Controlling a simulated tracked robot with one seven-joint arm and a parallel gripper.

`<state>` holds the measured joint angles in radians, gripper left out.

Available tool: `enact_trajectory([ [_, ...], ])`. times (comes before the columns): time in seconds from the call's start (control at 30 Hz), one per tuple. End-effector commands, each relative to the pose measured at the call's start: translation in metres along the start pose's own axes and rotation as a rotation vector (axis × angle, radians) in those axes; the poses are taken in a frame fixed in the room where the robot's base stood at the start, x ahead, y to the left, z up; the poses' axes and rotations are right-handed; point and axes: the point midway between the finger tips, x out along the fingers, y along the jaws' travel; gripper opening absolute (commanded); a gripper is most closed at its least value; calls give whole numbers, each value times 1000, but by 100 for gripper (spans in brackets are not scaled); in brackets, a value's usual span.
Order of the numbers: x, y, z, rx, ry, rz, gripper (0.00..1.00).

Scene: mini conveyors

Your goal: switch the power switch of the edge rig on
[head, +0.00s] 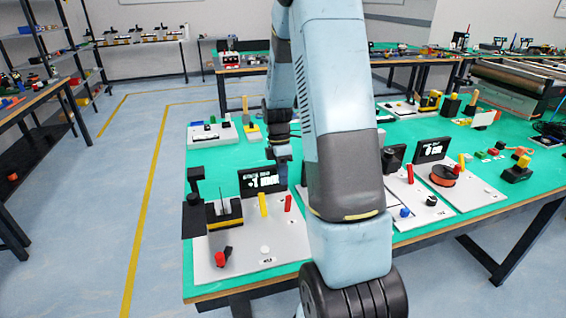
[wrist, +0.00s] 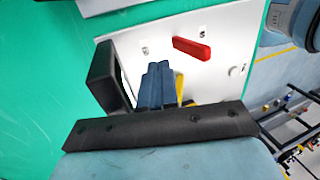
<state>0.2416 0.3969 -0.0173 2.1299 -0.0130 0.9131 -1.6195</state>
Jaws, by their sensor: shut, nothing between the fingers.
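The edge rig (head: 285,240) is a white plate at the front left of the green table, with a black display (head: 262,181) reading about "+1 MM". A yellow upright piece (head: 263,205) and a red lever (head: 288,203) stand in front of the display. In the wrist view the red lever (wrist: 192,48) lies on the white plate (wrist: 225,45), apart from my fingers, between two small marks too small to read. My gripper (head: 284,176) is shut and empty, just right of the display. Its blue fingers (wrist: 157,82) partly hide the yellow piece (wrist: 181,88).
The display's black case (wrist: 104,77) stands close to my fingers. A white knob (head: 265,250) and a red-and-black handle (head: 222,257) are at the plate's front. Another rig with a display (head: 433,150) stands to the right, beyond my arm.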

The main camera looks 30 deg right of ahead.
Motion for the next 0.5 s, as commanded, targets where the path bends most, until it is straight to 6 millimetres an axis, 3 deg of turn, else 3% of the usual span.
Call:
enact_trajectory([
  [0.03, 9, 0, 0, 0, 0, -3, 0],
  [0.3, 22, -29, 0, -1, -1, 0, 0],
  [0.5, 25, -35, 0, -1, -1, 1, 0],
])
